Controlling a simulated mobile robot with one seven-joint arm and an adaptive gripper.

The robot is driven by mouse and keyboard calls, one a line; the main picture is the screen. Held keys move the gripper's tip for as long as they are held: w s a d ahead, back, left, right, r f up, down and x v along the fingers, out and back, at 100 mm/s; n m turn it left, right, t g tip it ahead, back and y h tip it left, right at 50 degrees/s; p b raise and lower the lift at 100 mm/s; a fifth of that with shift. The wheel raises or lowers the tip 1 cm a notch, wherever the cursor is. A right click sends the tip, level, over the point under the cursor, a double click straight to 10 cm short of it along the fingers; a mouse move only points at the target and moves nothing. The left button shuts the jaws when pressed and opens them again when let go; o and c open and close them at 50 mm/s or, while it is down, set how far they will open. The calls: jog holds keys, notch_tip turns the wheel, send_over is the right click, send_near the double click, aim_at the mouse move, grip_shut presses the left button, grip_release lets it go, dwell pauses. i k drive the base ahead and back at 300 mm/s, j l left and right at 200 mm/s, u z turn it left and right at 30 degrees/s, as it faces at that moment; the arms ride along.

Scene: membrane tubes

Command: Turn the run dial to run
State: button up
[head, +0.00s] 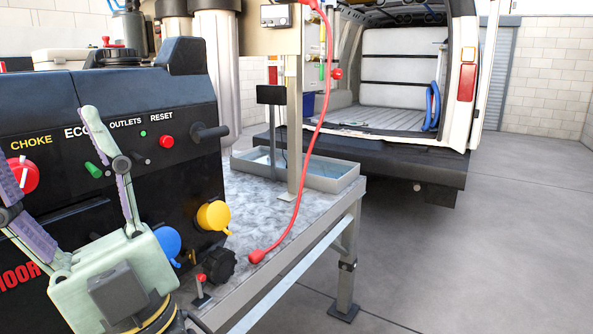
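A dark generator panel (60,98) fills the left, with the labels CHOKE, ECO, OUTLETS and RESET. A round red knob (25,176) with a white mark sits below CHOKE, partly covered by my gripper's left finger. No RUN label can be read, so I cannot tell for sure whether this knob is the run dial. My gripper (48,138) is open in front of the panel. Its fingers are spread wide, the left one at the red knob and the right one near the green switch (93,170). Contact cannot be told. Nothing shows between the fingers.
A red reset button (166,141), a yellow cap (214,216), a blue cap (168,242) and a black knob (220,264) are on the panel. A red cable (318,130) hangs over the metal bench (262,205). Open floor (480,250) lies right, before a van (400,90).

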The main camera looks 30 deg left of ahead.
aim_at(27, 173)
jog(key=u, duration=2.2)
jog(key=k+l+z, duration=0.25)
jog(key=k+l, duration=0.15)
jog(key=k+l+z, duration=0.25)
jog(key=k+l, duration=0.15)
jog(key=l, duration=0.15)
